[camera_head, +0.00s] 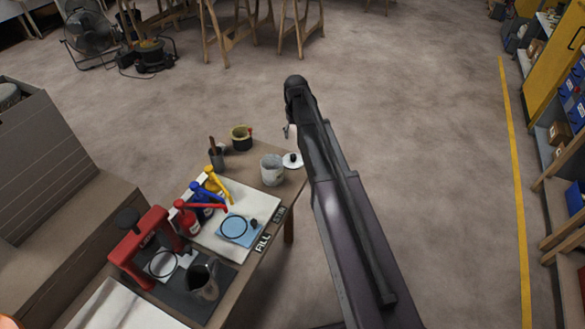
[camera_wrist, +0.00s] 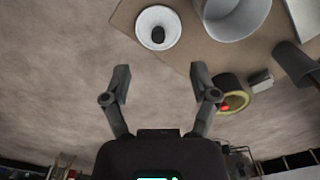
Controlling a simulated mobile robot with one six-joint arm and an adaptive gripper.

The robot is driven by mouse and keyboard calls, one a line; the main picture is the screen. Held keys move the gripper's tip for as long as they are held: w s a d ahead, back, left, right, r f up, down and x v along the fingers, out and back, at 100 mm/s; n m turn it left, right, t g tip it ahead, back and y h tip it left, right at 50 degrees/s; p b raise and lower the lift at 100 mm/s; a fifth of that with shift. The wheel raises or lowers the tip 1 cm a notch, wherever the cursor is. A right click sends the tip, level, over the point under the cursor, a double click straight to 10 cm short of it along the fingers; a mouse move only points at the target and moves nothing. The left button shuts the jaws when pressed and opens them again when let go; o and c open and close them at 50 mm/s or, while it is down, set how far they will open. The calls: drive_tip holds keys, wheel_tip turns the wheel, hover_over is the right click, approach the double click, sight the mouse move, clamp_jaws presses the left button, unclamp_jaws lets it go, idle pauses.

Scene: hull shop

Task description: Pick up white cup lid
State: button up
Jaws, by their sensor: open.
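The white cup lid (camera_head: 293,165) is a small round disc with a black knob, lying near the table's corner, beside the light cup. In the wrist view the lid (camera_wrist: 145,34) shows at the top, ahead of the gap between the fingers. My gripper (camera_wrist: 160,82) is open and empty, its fingers apart, with the floor showing between them. It is not touching the lid. In the head view my arm covers most of the gripper. The cup (camera_head: 271,171) stands upright just left of the lid, and shows in the wrist view too (camera_wrist: 237,22).
Pump bottles (camera_head: 185,218), a red press (camera_head: 139,246) and a dark pitcher (camera_head: 202,280) crowd the nearer side.

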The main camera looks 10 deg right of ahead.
sight(293, 155)
drive_tip(key=w, duration=0.1)
drive_tip(key=w+f, duration=0.1)
drive_tip(key=w, duration=0.1)
drive_tip(key=shift+w+f+b, duration=0.35)
drive_tip(key=shift+w+b, duration=0.05)
wheel_tip(293, 155, down, 9)
drive_tip(key=b, duration=0.8)
drive_tip(key=shift+r+b, duration=0.2)
drive_tip(key=shift+b, duration=0.15)
drive_tip(key=shift+f, duration=0.1)
drive_tip(key=shift+f+b, duration=2.5)
drive_tip(key=shift+b, duration=0.1)
drive_tip(key=c, duration=0.9)
